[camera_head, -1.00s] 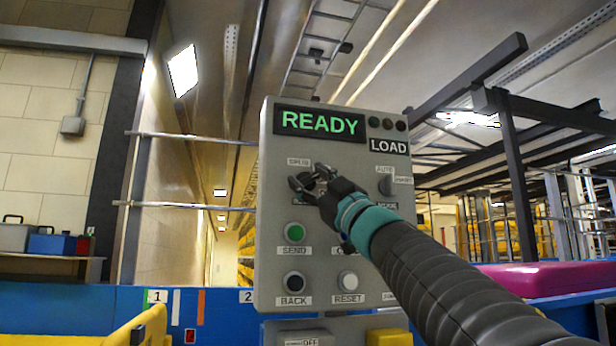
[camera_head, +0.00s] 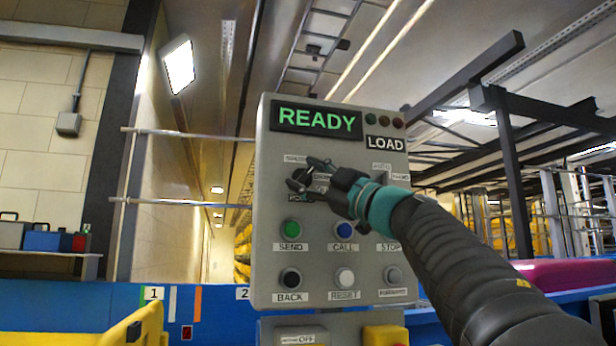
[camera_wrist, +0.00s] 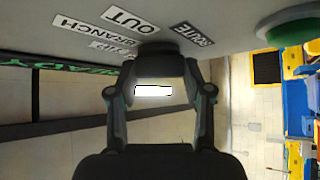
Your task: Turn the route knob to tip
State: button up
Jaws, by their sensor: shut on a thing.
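The grey control panel (camera_head: 330,260) stands upright ahead of me. Its route knob is at the upper left, mostly covered by my fingers in the head view. In the wrist view the dark knob (camera_wrist: 158,50) sits against the panel between my fingertips. The ROUTE label (camera_wrist: 192,33), an OUT label (camera_wrist: 130,19) and a BRANCH label (camera_wrist: 84,31) lie around it; a further label is partly hidden. My gripper (camera_head: 311,178) is shut on the knob. I cannot make out which label the knob points to.
The display (camera_head: 316,120) reads READY, with LOAD (camera_head: 384,144) below it. A second selector knob is mostly hidden behind my wrist. The green SEND (camera_head: 291,229), blue CALL (camera_head: 344,230) and black BACK (camera_head: 290,278) buttons sit close below my gripper.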

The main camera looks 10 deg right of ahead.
jog(key=o, duration=1.2)
jog(key=shift+c, duration=0.2)
jog(key=v, duration=1.2)
